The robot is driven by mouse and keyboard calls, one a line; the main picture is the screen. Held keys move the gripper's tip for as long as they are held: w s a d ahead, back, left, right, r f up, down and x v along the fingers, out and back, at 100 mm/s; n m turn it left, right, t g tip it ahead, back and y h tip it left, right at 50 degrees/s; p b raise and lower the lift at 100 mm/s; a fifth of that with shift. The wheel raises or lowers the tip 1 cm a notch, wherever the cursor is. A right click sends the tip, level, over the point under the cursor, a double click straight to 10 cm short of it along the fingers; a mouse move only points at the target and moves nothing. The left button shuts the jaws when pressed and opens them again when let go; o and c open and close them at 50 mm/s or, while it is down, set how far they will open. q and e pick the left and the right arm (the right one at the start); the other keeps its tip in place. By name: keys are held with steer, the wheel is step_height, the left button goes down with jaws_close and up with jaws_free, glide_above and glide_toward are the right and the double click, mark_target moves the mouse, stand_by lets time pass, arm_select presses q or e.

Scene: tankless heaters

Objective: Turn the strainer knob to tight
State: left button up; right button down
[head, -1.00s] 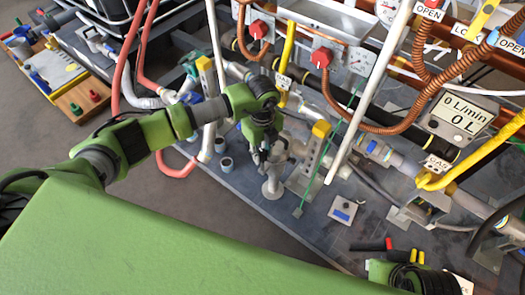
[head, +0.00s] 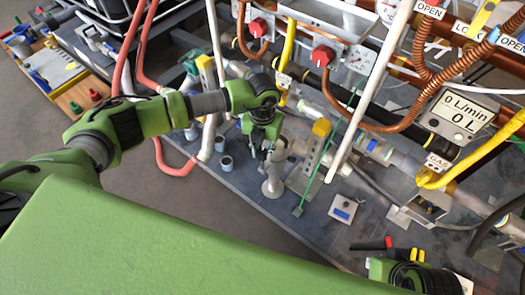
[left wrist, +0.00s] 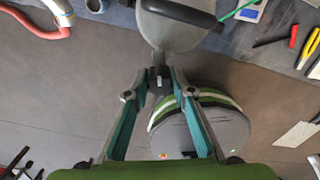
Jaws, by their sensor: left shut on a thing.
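The grey strainer (head: 279,152) stands on a short grey post at the front of the dark platform, under the pipes. My left gripper (head: 262,150) is right at its near left side and points down. In the left wrist view the strainer's grey body (left wrist: 178,28) is at the top, and my left fingertips (left wrist: 159,76) close together just below it. They are shut on a small dark part there, which looks like the strainer knob. The fingers hide most of the knob, and its angle cannot be read.
A yellow-topped perforated bracket (head: 314,152) stands close right of the strainer. A white sloping pipe (head: 370,88) and a thin green rod (head: 326,160) are further right. A small switch box (head: 343,210) and loose tools (head: 388,249) lie front right. Grey floor is open at left.

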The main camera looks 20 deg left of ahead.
mark_target(262, 151)
arm_select(q)
steer(key=shift+m, duration=1.5)
steer(key=o, duration=1.1)
steer(key=shift+o, duration=0.2)
steer(key=shift+r, duration=0.15)
step_height(262, 151, up, 12)
steer(key=shift+s+f, duration=0.1)
steer(key=shift+f, duration=0.1)
